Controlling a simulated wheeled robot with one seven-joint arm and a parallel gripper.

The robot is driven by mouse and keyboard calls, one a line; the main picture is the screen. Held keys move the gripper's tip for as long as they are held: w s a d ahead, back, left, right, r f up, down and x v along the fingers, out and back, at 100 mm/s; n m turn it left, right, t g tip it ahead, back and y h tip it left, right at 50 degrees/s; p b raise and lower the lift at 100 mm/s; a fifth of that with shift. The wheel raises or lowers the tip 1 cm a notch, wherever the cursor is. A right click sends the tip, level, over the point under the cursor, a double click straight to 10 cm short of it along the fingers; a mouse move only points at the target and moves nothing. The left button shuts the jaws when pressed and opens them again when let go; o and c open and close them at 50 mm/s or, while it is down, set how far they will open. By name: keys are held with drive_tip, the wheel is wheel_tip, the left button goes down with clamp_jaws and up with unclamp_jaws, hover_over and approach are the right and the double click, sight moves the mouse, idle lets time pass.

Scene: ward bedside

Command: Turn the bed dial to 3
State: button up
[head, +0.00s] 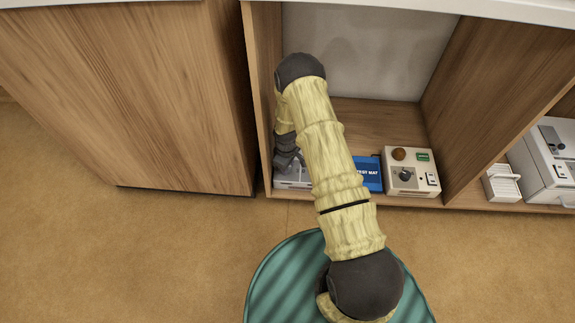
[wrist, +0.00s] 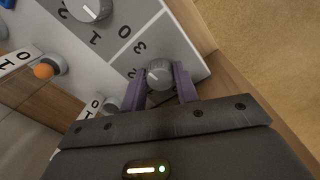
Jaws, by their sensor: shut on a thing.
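In the wrist view my gripper (wrist: 160,86) has its two purple fingers shut on a round grey dial knob (wrist: 158,72), one on each side. The knob sits near the corner of a light grey panel (wrist: 192,58). No label naming the bed dial is readable. In the head view my gripper (head: 287,160) reaches down to the grey panel (head: 290,183) in the cabinet's lower left; my arm hides part of it.
A second dial (wrist: 90,8) with digits 1 and 2 is on the same panel. An orange-tipped knob (wrist: 44,70) is farther left.

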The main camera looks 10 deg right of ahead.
drive_tip(key=o, duration=1)
wheel_tip(320, 180, up, 8)
drive_tip(key=p, duration=0.3)
drive_tip(key=shift+s+a+f+p, duration=0.15)
drive_tip(key=shift+f+p, duration=0.05)
drive_tip(key=shift+p, duration=0.15)
drive_tip(key=shift+f, duration=0.1)
